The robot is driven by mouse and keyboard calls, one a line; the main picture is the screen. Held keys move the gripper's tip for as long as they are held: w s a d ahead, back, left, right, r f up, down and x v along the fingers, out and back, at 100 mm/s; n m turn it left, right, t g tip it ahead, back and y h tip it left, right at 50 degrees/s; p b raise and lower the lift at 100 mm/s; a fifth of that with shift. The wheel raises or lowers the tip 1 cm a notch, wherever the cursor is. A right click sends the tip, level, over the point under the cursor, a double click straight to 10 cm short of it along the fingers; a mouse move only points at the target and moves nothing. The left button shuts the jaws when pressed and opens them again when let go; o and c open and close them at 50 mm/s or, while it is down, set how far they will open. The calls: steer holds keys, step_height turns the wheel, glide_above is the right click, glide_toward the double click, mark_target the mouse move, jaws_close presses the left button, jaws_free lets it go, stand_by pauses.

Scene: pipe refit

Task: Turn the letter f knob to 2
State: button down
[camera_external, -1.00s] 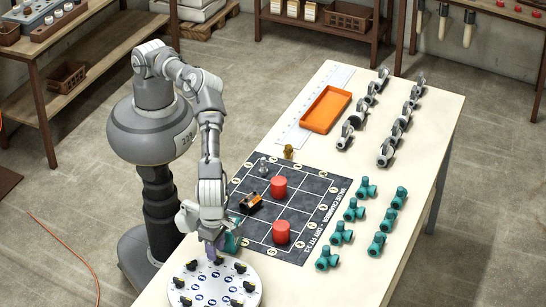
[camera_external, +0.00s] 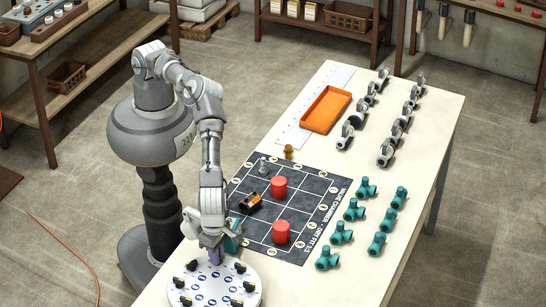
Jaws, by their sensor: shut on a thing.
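A round white plate (camera_external: 193,292) lies at the near end of the table. Several black knobs (camera_external: 240,267) stand around its rim, with blue marks on its face. The letters and numbers are too small to read. My gripper (camera_external: 213,259) points down at the far edge of the plate and is shut on a knob there. That knob is hidden by the fingers, so I cannot tell its letter or the number it points to.
A dark gridded mat (camera_external: 300,205) lies behind the plate, with red cylinders (camera_external: 281,232) and a small orange-black part (camera_external: 250,203). Several teal fittings (camera_external: 341,233) and grey valves (camera_external: 386,151) stand at right. An orange tray (camera_external: 326,109) lies farther back.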

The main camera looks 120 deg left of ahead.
steer(key=m+p, duration=0.2)
steer(key=m, duration=0.3)
steer(key=shift+r, duration=0.1)
steer(key=m, duration=0.6)
steer(key=shift+m, duration=0.4)
steer(key=m, duration=1.1)
steer(key=shift+m, duration=0.4)
steer(key=c, duration=1.2)
jaws_free()
steer(key=shift+o, duration=0.2)
step_height(320, 180, up, 8)
steer(key=shift+f+p, duration=0.15)
steer(key=shift+p, duration=0.7)
